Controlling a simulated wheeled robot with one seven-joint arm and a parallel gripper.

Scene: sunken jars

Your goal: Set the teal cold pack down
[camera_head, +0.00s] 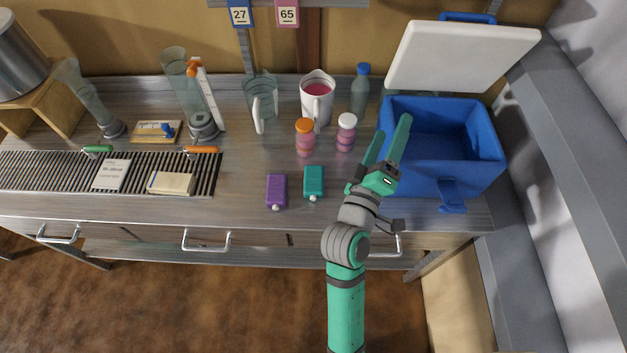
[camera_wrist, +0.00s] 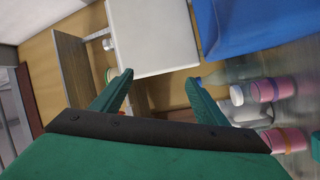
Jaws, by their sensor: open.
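The teal cold pack (camera_head: 313,182) lies flat on the bench, to the right of a purple pack (camera_head: 276,190) and with a gap between them. My gripper (camera_head: 391,140) is open, its fingers apart and nothing seen between them. It is above the bench, to the right of the teal pack and at the left side of the blue cooler box (camera_head: 450,176). In the wrist view my gripper (camera_wrist: 160,90) also shows two spread fingers with empty space between. A teal thing at the right edge of the wrist view may be the pack.
The blue box stands open, its white lid (camera_head: 462,58) tilted back. Two pink jars (camera_head: 305,138) (camera_head: 346,132), a mug (camera_head: 318,98), a pitcher (camera_head: 262,103) and a bottle (camera_head: 360,90) stand behind the packs. Bench space left of the purple pack is free.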

